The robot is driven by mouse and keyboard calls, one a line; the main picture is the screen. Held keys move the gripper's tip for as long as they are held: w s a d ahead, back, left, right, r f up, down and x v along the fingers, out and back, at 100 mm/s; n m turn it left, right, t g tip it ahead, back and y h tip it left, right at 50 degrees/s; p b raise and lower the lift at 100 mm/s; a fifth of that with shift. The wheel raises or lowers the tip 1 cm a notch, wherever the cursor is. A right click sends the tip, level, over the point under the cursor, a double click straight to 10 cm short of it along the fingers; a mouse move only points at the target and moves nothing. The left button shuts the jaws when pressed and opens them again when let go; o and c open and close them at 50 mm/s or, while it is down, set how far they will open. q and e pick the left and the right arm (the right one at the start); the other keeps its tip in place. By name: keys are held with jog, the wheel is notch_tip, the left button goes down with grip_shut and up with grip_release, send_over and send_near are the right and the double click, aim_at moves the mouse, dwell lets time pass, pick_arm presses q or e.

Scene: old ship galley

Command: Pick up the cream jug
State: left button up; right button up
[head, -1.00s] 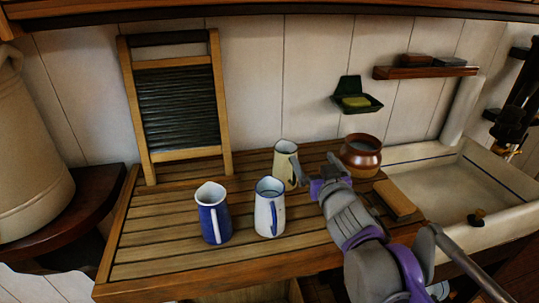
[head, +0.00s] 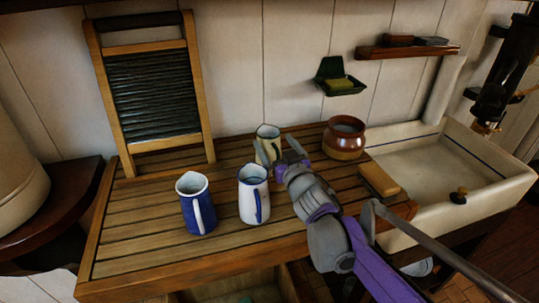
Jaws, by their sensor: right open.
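The cream jug (head: 268,134) stands upright on the slatted wooden draining board (head: 140,233), behind the other two jugs. My right gripper (head: 276,150) is open at the near right side of the cream jug and hides its lower part. One finger shows in front of the jug and the other at its right side. I cannot tell whether the fingers touch it or straddle its handle. My left gripper is not in view.
A white jug with blue handle (head: 251,201) and a blue jug with white handle (head: 193,215) stand in front. A brown pot (head: 343,143) and a wooden-backed brush or block (head: 379,179) are right, beside the sink (head: 440,212). A washboard (head: 152,92) leans behind.

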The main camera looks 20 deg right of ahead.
aim_at(268, 136)
jog(key=w, duration=0.4)
jog(key=shift+w+a+p, duration=0.2)
jog(key=shift+w+p, duration=0.1)
jog(key=shift+w, duration=0.05)
jog(key=shift+s, duration=0.1)
jog(key=shift+c, duration=0.9)
grip_shut()
